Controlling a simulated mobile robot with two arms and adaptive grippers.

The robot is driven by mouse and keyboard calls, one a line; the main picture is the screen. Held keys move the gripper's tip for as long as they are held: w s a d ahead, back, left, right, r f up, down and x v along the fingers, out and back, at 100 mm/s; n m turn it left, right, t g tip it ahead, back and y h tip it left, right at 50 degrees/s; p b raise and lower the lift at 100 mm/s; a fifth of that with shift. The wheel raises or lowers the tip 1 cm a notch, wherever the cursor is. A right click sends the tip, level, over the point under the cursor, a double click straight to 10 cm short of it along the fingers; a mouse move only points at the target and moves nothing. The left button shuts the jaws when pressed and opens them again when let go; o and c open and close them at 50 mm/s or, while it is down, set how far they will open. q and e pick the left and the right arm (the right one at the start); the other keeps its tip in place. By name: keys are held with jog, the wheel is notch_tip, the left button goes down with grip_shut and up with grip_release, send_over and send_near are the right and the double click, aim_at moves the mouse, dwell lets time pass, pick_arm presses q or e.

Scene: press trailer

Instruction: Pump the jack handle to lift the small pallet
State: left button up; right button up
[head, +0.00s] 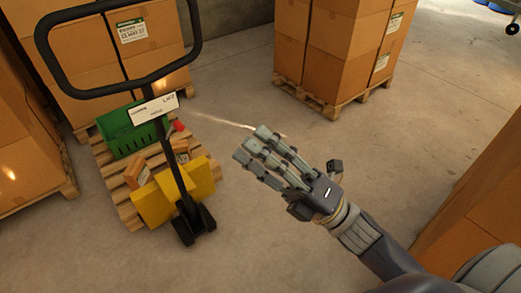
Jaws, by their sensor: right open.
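The jack handle (168,152) is a black shaft with a wide loop at its top, standing upright at the left in the head view. A white sign hangs below the loop. The yellow pallet jack (154,203) with black wheels stands at its foot. The small wooden pallet (104,172) is behind the jack, carrying a green crate and small boxes. Whether the pallet touches the floor, I cannot tell. My right gripper (288,163) is open and empty, to the right of the handle and apart from it. My left gripper is not in view.
Large cartons stand on a pallet (321,107) at the back, with more stacked cartons (117,41) behind the jack and at the left edge. A carton stack (487,205) stands at the right. The concrete floor (235,80) between them is clear.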

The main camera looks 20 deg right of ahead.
jog(key=shift+s+d+f, duration=0.1)
jog(key=shift+d+f, duration=0.05)
dwell(0.4)
